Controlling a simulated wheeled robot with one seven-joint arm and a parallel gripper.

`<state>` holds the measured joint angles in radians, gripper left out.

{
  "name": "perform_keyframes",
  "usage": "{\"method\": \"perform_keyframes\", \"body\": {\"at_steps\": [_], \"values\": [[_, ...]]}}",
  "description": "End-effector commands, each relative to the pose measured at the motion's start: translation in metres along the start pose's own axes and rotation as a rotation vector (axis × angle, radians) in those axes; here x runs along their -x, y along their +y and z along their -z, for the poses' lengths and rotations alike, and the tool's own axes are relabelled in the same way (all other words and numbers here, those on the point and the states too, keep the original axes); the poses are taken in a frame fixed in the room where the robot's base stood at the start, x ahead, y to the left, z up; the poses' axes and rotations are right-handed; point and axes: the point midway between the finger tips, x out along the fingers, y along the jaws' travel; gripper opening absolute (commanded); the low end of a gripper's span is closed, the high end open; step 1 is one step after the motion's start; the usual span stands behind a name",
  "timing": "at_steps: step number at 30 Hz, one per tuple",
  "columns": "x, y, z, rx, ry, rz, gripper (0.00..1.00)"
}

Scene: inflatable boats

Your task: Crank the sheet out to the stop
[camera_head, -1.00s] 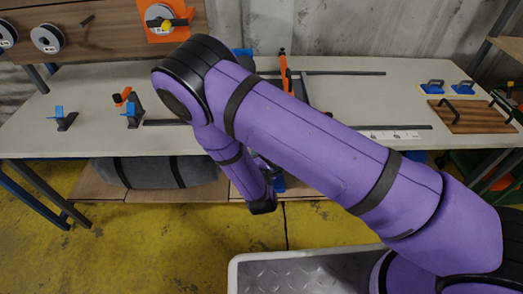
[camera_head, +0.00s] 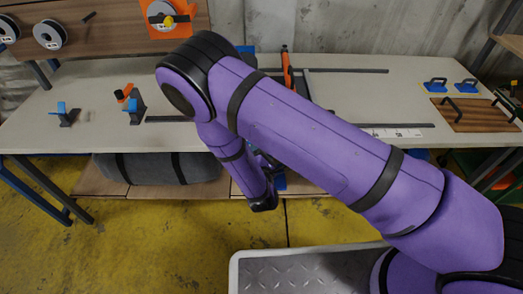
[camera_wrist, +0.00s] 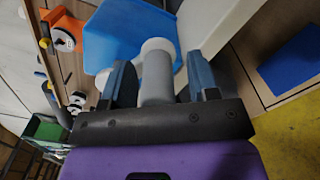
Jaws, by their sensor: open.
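In the wrist view, a pale grey cylindrical knob (camera_wrist: 157,72), which looks like the crank handle, stands between the two blue fingers of my gripper (camera_wrist: 160,82). The fingers are apart, one on each side of it; I cannot tell whether either touches it. A flat blue part (camera_wrist: 122,36) lies behind the knob. In the head view, my purple arm covers the middle of the bench, and my fingers and the knob are hidden behind my wrist at the bench's front edge. I cannot make out a separate sheet; a numbered white scale (camera_head: 397,133) lies on the bench.
The long bench (camera_head: 45,135) carries dark rails (camera_head: 345,71), blue-and-black clamps (camera_head: 66,115) and a wooden board with handles (camera_head: 475,115). A grey roll (camera_head: 160,168) lies on the shelf below. Spools (camera_head: 50,35) hang on the back panel. Yellow floor lies in front.

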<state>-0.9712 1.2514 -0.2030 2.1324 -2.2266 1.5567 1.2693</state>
Motion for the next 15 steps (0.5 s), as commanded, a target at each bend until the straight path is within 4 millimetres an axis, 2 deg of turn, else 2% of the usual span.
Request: {"method": "perform_keyframes", "body": {"at_steps": [5, 15], "values": [[0.016, 0.000, 0.001, 0.001, 0.002, 0.000, 0.55], [0.078, 0.000, 0.001, 0.001, 0.004, 0.001, 0.55]]}}
